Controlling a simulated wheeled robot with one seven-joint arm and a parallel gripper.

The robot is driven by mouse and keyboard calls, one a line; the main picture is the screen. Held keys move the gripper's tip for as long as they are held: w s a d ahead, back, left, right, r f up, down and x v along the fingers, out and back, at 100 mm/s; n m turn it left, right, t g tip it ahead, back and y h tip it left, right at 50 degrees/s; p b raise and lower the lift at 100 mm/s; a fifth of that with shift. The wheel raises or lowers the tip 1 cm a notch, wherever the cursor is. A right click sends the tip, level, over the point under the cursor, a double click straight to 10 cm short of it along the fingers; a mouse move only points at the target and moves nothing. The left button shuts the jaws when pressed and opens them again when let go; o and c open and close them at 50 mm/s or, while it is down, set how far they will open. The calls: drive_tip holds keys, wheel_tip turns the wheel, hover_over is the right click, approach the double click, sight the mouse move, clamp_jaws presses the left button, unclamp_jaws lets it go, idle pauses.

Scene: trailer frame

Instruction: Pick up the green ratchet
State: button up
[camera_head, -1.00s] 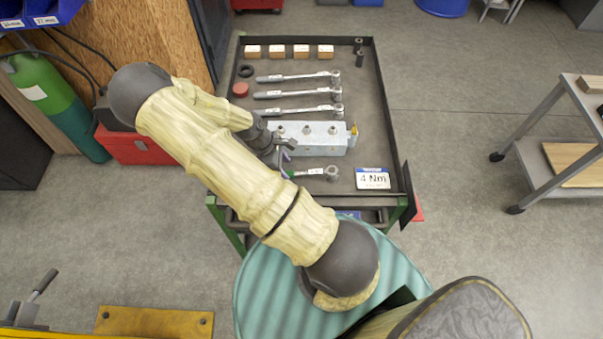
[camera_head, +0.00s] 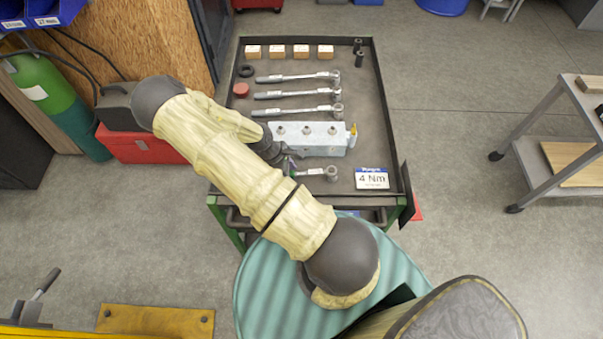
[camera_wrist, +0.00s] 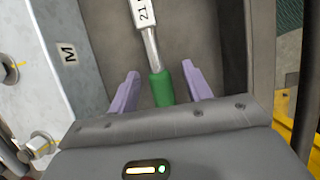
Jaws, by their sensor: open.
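The green ratchet (camera_head: 318,172) lies on the cart's tray, in front of the grey metal block; my arm hides its handle end in the head view. In the wrist view its green handle (camera_wrist: 161,88) and metal shaft with a white "21" label run up the picture. My gripper (camera_wrist: 161,82) is open, with one purple finger on each side of the green handle and a gap on both sides. In the head view my gripper (camera_head: 287,165) is mostly hidden by my arm, near the handle end.
The grey block (camera_head: 318,143) with bolts stands just behind the ratchet. Several other ratchets, such as one near the block (camera_head: 297,111), lie farther back. A "4 Nm" card (camera_head: 372,178) stands to the right. The tray (camera_head: 378,95) has a raised dark rim.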

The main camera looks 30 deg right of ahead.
sight(291, 173)
clamp_jaws()
drive_tip(key=shift+r, duration=0.15)
wheel_tip(291, 173, up, 10)
drive_tip(key=shift+f+b, duration=0.1)
drive_tip(key=shift+b, duration=0.45)
idle(0.4)
